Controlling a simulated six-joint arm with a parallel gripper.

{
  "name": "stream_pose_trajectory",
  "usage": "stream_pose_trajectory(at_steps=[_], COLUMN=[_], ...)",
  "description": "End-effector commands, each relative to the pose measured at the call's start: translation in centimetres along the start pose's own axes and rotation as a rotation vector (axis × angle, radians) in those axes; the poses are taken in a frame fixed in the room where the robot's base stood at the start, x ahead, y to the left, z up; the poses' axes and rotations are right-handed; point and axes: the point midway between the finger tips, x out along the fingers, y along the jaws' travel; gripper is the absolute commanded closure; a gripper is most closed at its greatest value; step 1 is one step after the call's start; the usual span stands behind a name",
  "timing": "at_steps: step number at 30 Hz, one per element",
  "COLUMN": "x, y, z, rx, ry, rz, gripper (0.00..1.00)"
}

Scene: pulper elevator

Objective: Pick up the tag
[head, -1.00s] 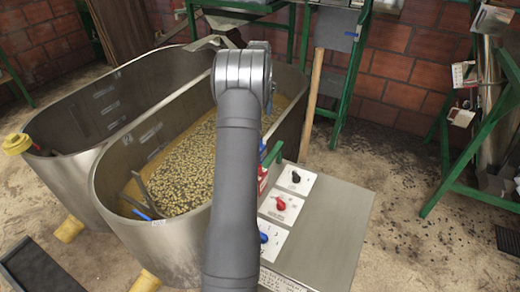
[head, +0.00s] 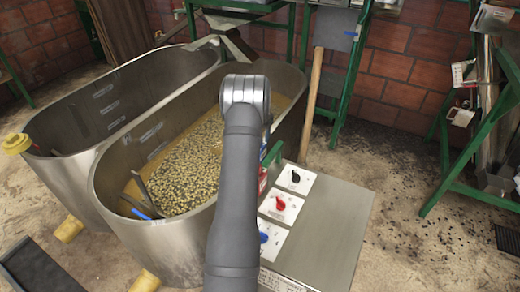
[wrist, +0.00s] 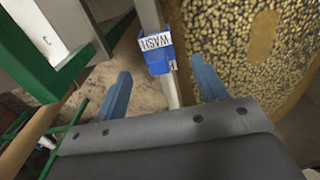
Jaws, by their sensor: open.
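The tag is a small blue piece with a white label reading WASH (wrist: 157,52). In the wrist view it hangs on a pale metal upright bar (wrist: 150,14), in front of the tank. My gripper (wrist: 161,67) is open, with one blue finger on each side of the tag. The tag shows between the fingertips, near their level; I cannot tell whether they touch it. In the head view my arm covers the gripper, and I cannot make out the WASH tag there.
The steel tank (head: 160,250) holds beans in yellow liquid. A red item (head: 263,180) sits beside its right edge. The control box (head: 331,235) with black, red and blue knobs stands right of my arm. A green frame (wrist: 30,65) is close on the left in the wrist view.

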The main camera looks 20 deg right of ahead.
Motion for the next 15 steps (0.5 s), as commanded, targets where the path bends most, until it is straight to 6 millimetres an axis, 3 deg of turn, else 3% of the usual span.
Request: stream_pose_trajectory(at_steps=[15], x=[5.3], y=[0.2], z=[-0.1], rx=[0.0], ry=[0.0], rz=[0.0], gripper=[0.35])
